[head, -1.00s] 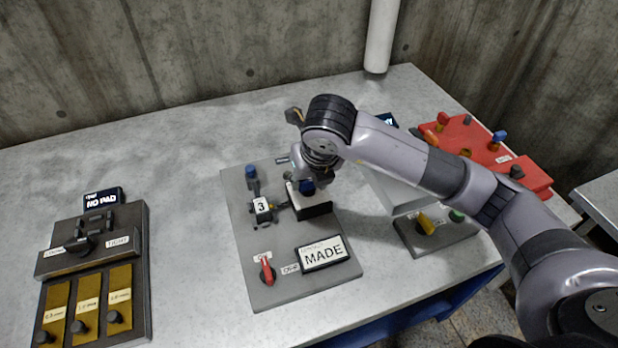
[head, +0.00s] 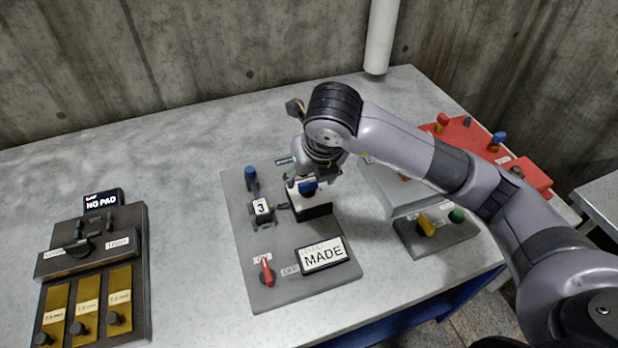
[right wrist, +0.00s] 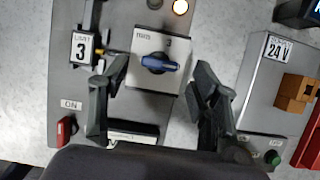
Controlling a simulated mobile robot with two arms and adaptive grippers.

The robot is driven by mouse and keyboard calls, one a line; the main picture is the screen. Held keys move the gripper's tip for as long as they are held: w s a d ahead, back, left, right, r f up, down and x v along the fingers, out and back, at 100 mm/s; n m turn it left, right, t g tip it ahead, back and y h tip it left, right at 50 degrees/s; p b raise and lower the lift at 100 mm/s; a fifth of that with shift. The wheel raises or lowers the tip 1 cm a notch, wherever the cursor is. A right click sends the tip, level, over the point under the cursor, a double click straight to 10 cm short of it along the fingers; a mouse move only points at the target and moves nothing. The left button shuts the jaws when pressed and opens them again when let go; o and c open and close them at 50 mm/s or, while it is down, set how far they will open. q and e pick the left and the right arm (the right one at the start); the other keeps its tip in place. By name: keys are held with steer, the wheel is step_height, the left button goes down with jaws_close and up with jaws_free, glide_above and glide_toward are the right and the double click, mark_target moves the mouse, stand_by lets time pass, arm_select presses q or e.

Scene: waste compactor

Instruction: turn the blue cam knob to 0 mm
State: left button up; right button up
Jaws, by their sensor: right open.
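The blue cam knob (head: 307,188) sits on a white-faced dark box (head: 313,210) on the grey panel (head: 290,285). In the right wrist view the knob (right wrist: 159,63) lies nearly crosswise, its right end tilted slightly down; a "3" is printed above it and small lettering at upper left. No 0 mark is readable. My right gripper (head: 312,172) is over the knob in the head view. In the right wrist view its open fingers (right wrist: 158,82) stand left and right of the knob, with visible gaps. My left gripper is out of view.
A counter reading "3" (head: 262,208) stands left of the knob box. A panel with yellow and green knobs (head: 440,236) is on the right. Bare table lies left of the grey panel.

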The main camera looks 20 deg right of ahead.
steer(key=v, duration=0.9)
steer(key=shift+r, duration=0.15)
